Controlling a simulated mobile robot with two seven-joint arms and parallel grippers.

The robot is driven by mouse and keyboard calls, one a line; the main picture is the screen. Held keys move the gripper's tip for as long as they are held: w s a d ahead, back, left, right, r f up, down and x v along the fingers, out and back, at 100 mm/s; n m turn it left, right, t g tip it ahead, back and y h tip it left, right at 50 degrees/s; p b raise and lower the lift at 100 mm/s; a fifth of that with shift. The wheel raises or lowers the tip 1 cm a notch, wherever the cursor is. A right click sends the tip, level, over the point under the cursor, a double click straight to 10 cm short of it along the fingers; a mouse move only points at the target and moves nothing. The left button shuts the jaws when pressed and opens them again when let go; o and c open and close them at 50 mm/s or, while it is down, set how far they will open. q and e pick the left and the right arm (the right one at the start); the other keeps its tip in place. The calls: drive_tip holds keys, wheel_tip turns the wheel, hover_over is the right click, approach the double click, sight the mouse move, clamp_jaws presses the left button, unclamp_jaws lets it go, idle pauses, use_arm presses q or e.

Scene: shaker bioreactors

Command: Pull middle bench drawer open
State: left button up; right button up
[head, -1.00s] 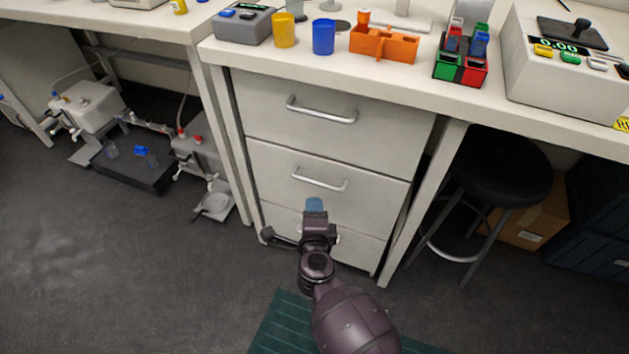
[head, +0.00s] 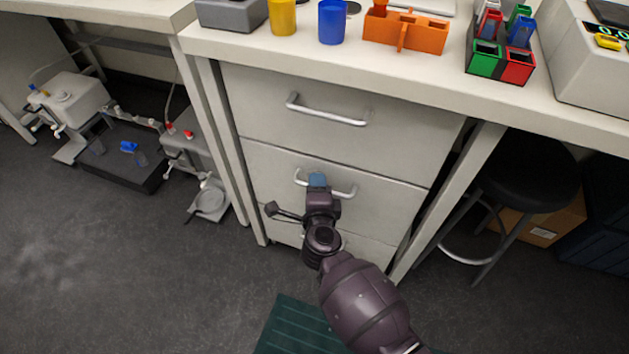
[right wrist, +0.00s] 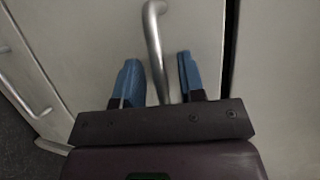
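The middle bench drawer (head: 385,195) is the light grey drawer under the bench, and its front looks flush with the others. Its curved metal handle (head: 344,193) is partly hidden behind my right gripper (head: 317,180). In the right wrist view, the blue fingers of my right gripper (right wrist: 159,78) are open, one on each side of the handle (right wrist: 155,45). A gap shows between the handle and each finger. My left gripper is not in view.
The top drawer (head: 265,115) with its own handle is above, and the bottom drawer is mostly hidden by my arm. A black stool (head: 525,185) stands right of the drawers. Cups and an orange rack (head: 405,32) stand on the bench top.

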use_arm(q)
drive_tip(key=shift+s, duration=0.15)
use_arm(e)
drive_tip(key=shift+r, duration=0.1)
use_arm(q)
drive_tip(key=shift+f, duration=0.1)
use_arm(e)
clamp_jaws()
